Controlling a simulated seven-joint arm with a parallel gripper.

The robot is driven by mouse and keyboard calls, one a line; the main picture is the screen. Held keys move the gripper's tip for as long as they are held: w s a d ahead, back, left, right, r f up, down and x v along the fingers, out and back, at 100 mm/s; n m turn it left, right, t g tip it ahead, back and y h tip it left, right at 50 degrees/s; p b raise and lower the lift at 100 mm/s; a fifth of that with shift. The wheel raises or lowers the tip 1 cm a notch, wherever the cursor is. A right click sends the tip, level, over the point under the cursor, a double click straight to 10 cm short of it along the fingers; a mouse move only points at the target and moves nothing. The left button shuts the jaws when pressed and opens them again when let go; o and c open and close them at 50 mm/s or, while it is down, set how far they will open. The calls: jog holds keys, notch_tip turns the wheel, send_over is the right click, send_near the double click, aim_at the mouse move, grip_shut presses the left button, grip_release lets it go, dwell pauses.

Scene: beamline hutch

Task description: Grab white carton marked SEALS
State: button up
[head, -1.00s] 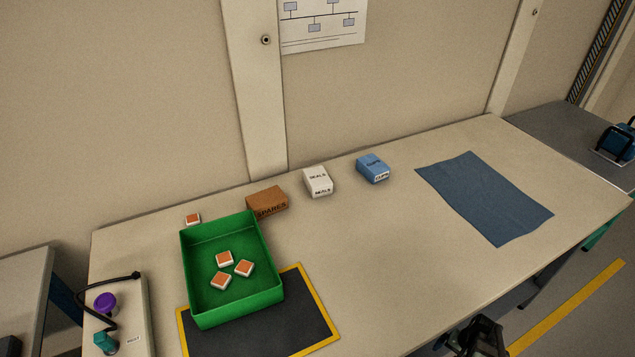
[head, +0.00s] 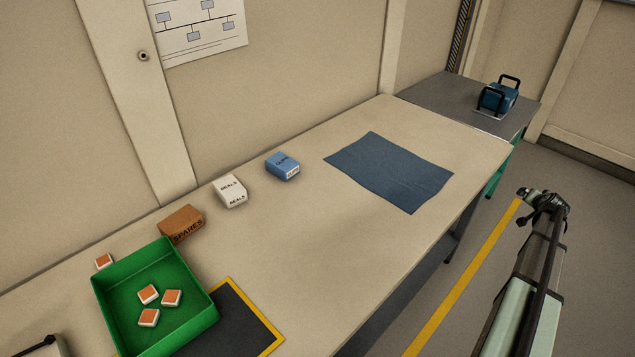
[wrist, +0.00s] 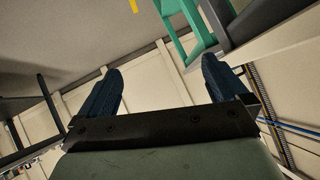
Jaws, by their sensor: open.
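The white carton marked SEALS (head: 230,191) stands on the beige table near the wall, between the brown SPARES carton (head: 182,223) and the blue carton (head: 283,166). My gripper (head: 525,193) is off the right side of the table, over the floor, well away from the carton. In the wrist view my gripper's two dark blue fingers (wrist: 161,85) are spread apart with nothing between them. The wrist view does not show the carton.
A green tray (head: 203,326) with several orange-topped blocks stands at the front left, partly on a yellow-edged dark mat (head: 236,325). A blue cloth (head: 390,171) lies at the right. A grey side table (head: 450,101) holds a blue handled case (head: 497,98). The table between is clear.

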jog(key=d+r+m+t+h, duration=0.1)
jog(key=d+r+h, duration=0.1)
jog(key=d+r, duration=0.95)
jog(key=w+a+r, duration=0.3)
jog(key=w+r, duration=0.1)
jog(key=r, duration=0.2)
jog(key=w+a+n+g+y, duration=0.1)
jog(key=w+a+n+y, duration=0.35)
jog(key=a, duration=1.05)
jog(key=w+a+n+y, duration=0.1)
jog(key=w+a, duration=0.7)
jog(key=a, duration=0.8)
jog(key=w+a+n+g+y, duration=0.1)
jog(key=w+a+n+y, duration=0.35)
jog(key=a, duration=1.05)
jog(key=w+a+n+g+h, duration=0.1)
jog(key=a+g, duration=0.2)
jog(key=a, duration=1.6)
notch_tip(320, 180, up, 2)
jog(key=n+g+h, duration=0.2)
jog(key=n+g, duration=0.4)
jog(key=n, duration=0.1)
send_over(229, 186)
notch_tip(229, 186, down, 13)
jog(key=shift+f, duration=0.15)
jog(key=c, duration=1)
